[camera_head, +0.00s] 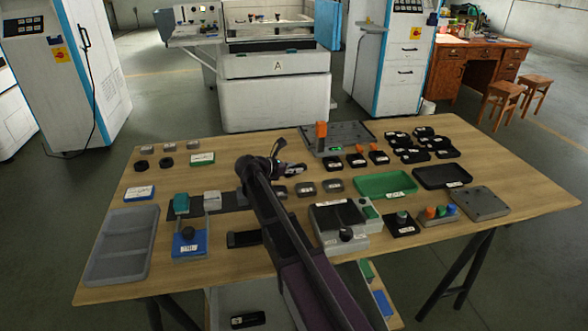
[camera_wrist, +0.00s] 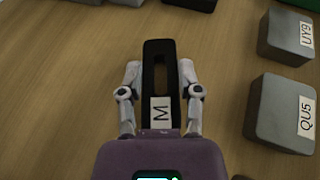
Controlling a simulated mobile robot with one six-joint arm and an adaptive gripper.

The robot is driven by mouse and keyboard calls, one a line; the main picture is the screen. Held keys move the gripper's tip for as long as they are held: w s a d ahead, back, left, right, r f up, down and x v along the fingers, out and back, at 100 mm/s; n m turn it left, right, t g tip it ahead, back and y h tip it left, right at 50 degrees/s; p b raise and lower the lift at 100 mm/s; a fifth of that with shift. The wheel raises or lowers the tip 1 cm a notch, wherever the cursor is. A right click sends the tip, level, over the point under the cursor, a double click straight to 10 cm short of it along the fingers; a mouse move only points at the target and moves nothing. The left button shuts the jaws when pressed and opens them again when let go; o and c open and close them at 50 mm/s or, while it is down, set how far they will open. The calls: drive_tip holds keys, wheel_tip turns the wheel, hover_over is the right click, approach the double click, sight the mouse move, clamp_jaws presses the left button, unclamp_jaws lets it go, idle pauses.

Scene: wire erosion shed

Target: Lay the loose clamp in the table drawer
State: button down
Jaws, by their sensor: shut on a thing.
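A black slotted clamp (camera_wrist: 158,60) with a white "M" label lies between the fingers of my gripper (camera_wrist: 162,84) in the wrist view. My gripper is shut on it, over the wooden table top. In the head view my gripper (camera_head: 283,167) is above the middle of the table, and the clamp there is mostly hidden by my arm. Whether the clamp touches the table is unclear. The table drawer (camera_head: 222,301) shows open below the front edge, partly covered by my arm. A black labelled piece (camera_head: 248,320) lies in its left part.
Grey blocks (camera_wrist: 282,112) sit close to the right of my gripper. A grey tray (camera_head: 124,245) is at the table's left; green (camera_head: 385,185) and black (camera_head: 442,176) trays are at the right. Several black pieces (camera_head: 420,145) crowd the back right. A slotted black piece (camera_head: 244,239) lies near the front edge.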

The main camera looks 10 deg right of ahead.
drive_tip(key=shift+f, duration=0.2)
drive_tip(key=shift+c, duration=1.5)
unclamp_jaws()
drive_tip(key=shift+r, duration=0.1)
drive_tip(key=shift+r, duration=0.1)
drive_tip(key=shift+r, duration=0.15)
drive_tip(key=p+v, duration=0.4)
drive_tip(key=v, duration=0.8)
drive_tip(key=shift+w+p, duration=0.1)
drive_tip(key=shift+p, duration=0.3)
